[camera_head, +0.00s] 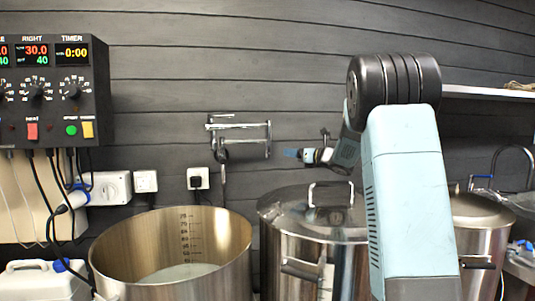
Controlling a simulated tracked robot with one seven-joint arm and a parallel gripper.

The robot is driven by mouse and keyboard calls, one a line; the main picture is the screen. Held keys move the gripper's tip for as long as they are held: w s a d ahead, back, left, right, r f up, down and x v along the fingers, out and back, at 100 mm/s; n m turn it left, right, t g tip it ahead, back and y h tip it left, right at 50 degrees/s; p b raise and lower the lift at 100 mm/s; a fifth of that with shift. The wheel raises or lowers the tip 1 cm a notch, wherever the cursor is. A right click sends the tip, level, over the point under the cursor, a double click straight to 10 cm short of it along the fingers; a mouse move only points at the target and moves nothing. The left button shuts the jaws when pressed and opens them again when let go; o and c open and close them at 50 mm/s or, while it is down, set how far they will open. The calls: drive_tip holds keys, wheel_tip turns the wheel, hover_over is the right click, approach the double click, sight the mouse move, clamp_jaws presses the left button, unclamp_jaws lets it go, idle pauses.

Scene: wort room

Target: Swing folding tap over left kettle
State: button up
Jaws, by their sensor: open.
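The folding tap (240,127) is a chrome jointed arm on the dark plank wall, folded back on itself above the gap between two kettles. The left kettle (110,260) is a wide, open steel pot with volume marks inside and pale contents at the bottom. My gripper (292,154) is open, to the right of the tap and a little apart from it in the picture, with its blue fingertips pointing left. It is above the lidded middle kettle. The fingers are small here, and the gap in depth to the tap cannot be told.
The middle kettle (285,245) has a steel lid with a raised handle (330,187). Another lidded kettle (480,212) stands at the right, behind my arm. A control box (55,90) with hanging cables, wall sockets (198,178) and a white canister (40,282) are at the left.

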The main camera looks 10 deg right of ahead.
sight(268, 152)
drive_tip(key=w+a, duration=0.2)
drive_tip(key=w, duration=0.2)
drive_tip(key=w+a+n, duration=0.1)
drive_tip(key=w+a, duration=0.2)
drive_tip(key=w, duration=0.1)
drive_tip(key=w+a+f+n+y, duration=0.1)
drive_tip(key=w+a, duration=0.2)
drive_tip(key=w, duration=0.1)
drive_tip(key=shift+f+g, duration=0.1)
drive_tip(key=shift+g, duration=0.2)
drive_tip(key=shift+c, duration=0.4)
clamp_jaws()
